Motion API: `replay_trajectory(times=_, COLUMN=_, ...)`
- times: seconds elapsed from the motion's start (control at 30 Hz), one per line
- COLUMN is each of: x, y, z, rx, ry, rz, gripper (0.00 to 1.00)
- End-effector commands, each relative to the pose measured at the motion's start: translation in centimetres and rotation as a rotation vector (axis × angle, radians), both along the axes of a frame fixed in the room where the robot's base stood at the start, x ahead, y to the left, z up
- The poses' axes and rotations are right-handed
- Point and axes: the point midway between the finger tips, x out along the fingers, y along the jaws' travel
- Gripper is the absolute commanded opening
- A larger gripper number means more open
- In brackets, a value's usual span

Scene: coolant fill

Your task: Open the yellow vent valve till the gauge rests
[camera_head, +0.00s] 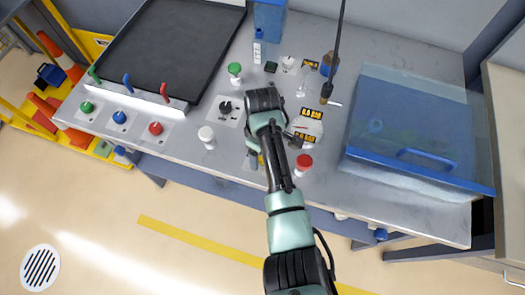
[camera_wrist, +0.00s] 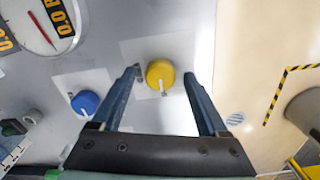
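The yellow vent valve (camera_wrist: 160,74) is a round knob on a pale square plate in the wrist view, with a small light mark at its lower edge. My gripper (camera_wrist: 162,73) is open, with one fingertip on each side of the knob and gaps visible between. I cannot tell how deep the fingertips reach. In the head view only a yellow sliver (camera_head: 261,160) shows beside my arm. The gauge (camera_wrist: 40,22) has a white face and a red needle, cut off at the upper left of the wrist view. Its 0.0 BAR label (camera_head: 312,113) shows in the head view.
A blue knob (camera_wrist: 85,102) sits left of the yellow valve in the wrist view. On the bench, a red-capped part (camera_head: 303,162) and a white knob (camera_head: 206,134) stand near my arm. A clear blue-edged box (camera_head: 415,125) is at right, a dark tray (camera_head: 160,50) at left.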

Motion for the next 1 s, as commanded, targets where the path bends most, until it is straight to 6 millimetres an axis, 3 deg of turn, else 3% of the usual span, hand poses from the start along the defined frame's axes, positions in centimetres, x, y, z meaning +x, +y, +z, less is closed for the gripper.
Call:
replay_trajectory(times=0.37, x=0.0, y=0.0, z=1.0, rx=0.000, ry=0.000, rz=-0.001, gripper=0.77)
replay_trajectory(times=0.8, x=0.0, y=0.0, z=9.9, rx=-0.001, ry=-0.003, rz=0.000, gripper=0.77)
replay_trajectory(times=1.0, x=0.0, y=0.0, z=12.4, rx=-0.001, ry=0.001, rz=0.001, gripper=0.77)
